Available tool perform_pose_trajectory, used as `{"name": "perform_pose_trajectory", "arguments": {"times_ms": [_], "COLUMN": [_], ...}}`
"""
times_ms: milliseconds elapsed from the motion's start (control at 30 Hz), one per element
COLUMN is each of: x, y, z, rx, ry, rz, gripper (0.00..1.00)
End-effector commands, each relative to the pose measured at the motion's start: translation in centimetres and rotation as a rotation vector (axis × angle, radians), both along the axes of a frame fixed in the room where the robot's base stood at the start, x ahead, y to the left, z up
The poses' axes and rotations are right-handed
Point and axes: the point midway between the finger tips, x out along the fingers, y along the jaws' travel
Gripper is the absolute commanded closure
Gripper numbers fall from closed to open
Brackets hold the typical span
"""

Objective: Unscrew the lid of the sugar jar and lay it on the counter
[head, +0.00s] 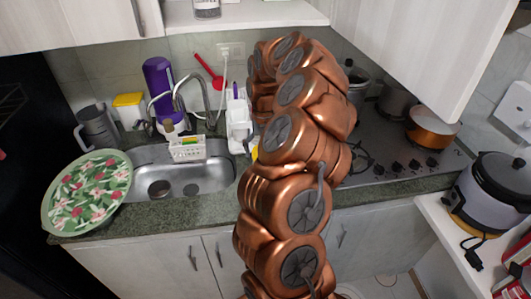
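My copper-coloured arm rises through the middle of the view and bends away over the counter. My gripper is hidden behind the arm's own links, so I cannot see its fingers. I cannot make out a jar clearly marked as sugar. A small glass jar (207,8) stands on the white shelf at the top, cut off by the frame edge, and its lid is out of view. The green stone counter (185,212) runs behind my arm, and the arm hides its middle part.
The sink (212,178) lies left of my arm, with a flowered plate (90,192) at its left. The stove (390,150) with several pots is on the right. A rice cooker (490,190) stands on a side shelf. An upper cabinet (430,45) overhangs the stove.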

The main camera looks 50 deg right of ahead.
Motion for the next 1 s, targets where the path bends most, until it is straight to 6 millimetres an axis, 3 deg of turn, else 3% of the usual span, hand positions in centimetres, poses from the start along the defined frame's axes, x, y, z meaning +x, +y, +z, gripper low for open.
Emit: {"name": "perform_pose_trajectory", "arguments": {"times_ms": [1000], "x": [-0.04], "y": [-0.02], "z": [-0.23], "rx": [0.001], "ry": [-0.003], "rz": [-0.552], "gripper": [0.0]}}
